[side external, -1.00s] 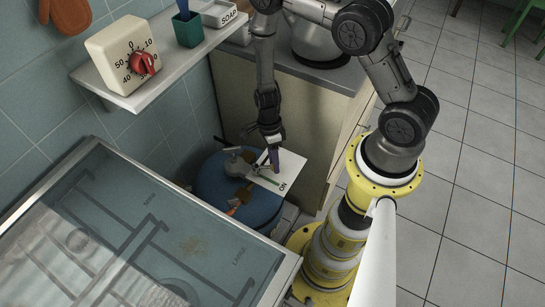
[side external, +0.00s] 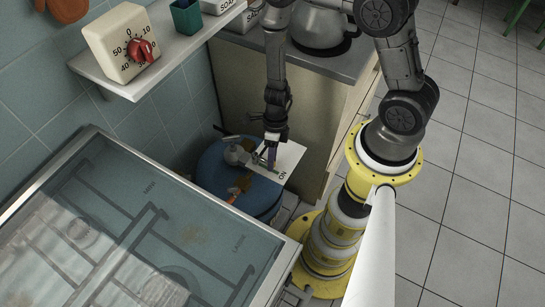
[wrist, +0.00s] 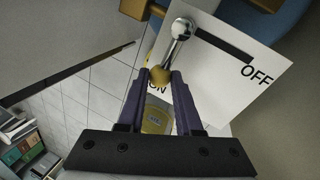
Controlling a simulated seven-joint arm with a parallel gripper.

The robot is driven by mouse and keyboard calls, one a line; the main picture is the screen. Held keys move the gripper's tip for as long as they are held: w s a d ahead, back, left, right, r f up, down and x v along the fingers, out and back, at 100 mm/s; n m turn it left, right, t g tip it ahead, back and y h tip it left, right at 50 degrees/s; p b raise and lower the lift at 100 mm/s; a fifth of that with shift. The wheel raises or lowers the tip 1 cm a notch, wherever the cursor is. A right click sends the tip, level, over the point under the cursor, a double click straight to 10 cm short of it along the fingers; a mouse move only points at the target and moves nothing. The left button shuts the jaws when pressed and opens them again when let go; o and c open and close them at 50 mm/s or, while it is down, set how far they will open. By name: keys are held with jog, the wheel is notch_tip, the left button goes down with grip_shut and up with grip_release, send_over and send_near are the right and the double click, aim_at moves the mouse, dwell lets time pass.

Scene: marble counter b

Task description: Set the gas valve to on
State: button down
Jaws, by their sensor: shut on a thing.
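The blue gas cylinder (side external: 212,178) stands in the gap beside the cabinet. A valve body (side external: 236,154) sits on top of it, with a white label card (side external: 290,157) beside it. The card reads ON in the side view and shows OFF in the wrist view (wrist: 256,75). My gripper (side external: 270,164) reaches down over the card. In the wrist view my gripper (wrist: 162,80) is shut on a brass-coloured end piece (wrist: 160,74) just below a shiny silver ball (wrist: 182,28), over the ON lettering. A dark bar (wrist: 225,45) runs from the ball toward OFF.
A glass-topped stove (side external: 130,235) fills the lower left. A shelf (side external: 175,50) with a timer (side external: 121,43) is on the tiled wall. The wooden cabinet (side external: 240,90) with a kettle (side external: 318,25) stands close behind my gripper.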

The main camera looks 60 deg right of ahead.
jog(key=shift+w, duration=0.15)
jog(key=c, duration=0.6)
grip_release()
jog(key=shift+r, duration=0.15)
jog(key=v, duration=1.3)
jog(key=shift+d+r, duration=0.15)
jog(key=shift+r, duration=0.1)
